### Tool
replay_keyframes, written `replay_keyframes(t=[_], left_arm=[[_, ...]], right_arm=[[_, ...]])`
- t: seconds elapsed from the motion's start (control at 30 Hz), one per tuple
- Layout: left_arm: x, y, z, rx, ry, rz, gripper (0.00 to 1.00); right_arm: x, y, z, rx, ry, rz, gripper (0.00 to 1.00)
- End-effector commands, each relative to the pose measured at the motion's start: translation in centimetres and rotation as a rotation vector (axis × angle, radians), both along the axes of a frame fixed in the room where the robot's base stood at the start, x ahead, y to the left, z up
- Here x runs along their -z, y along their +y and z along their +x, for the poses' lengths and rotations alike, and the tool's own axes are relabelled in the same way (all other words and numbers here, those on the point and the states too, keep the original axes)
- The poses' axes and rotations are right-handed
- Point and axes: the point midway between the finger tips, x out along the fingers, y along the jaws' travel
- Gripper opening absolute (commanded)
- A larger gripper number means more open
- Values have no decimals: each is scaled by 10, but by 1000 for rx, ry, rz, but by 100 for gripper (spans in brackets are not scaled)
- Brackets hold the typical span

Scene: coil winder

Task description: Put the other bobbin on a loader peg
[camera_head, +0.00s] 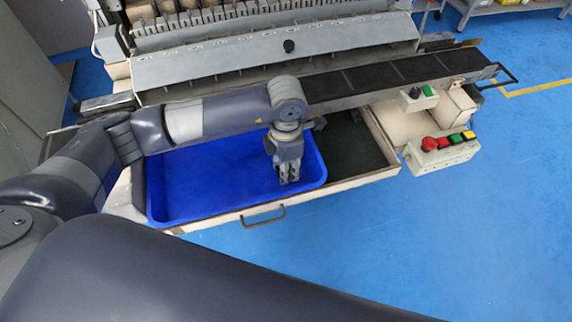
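My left gripper (289,179) points down at the right end of the blue tray (215,180), over or inside it. Its fingers look close together, but I cannot tell whether they are shut or hold anything. The visible part of the blue tray looks empty, though my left arm hides its back edge. I cannot make out any bobbin. The coil winder (260,62) stands behind, with a row of small parts along its top; loader pegs cannot be told apart at this size. My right gripper is not in view.
The tray sits in a pulled-out drawer with a front handle (263,217) and a dark bare section (352,148) at right. A dark segmented belt (400,72) runs behind. A control box (443,152) with coloured buttons juts out at right. Blue floor in front is clear.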

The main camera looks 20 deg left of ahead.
Motion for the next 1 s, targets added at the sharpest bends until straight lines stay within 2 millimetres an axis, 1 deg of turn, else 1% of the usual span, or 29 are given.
replay_keyframes(t=[0.2, 0.23, 0.27, 0.3, 0.33, 0.67, 0.8, 0.87, 0.93, 1.0], left_arm=[[6, 0, 0, 0, -1, -1, 22], [5, 0, 0, 0, -1, -1, 33], [4, 0, 0, 0, -1, -1, 40], [4, 0, 0, 0, -1, -1, 49], [4, 0, 0, 0, 0, 0, 51], [3, 0, 0, 0, 0, 0, 51], [0, 0, 0, 0, 2, -1, 51], [-7, -1, 2, 0, -5, -2, 51], [-21, 0, 2, 2, -8, -2, 51], [-35, 2, 1, 1, -8, -1, 51]], right_arm=[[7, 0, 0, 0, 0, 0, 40], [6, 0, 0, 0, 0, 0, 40], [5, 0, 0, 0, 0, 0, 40], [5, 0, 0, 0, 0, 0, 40], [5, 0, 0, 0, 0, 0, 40], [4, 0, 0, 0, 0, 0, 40], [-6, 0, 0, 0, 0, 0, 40], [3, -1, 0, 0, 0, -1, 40], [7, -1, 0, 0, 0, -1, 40], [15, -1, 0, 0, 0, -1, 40]])
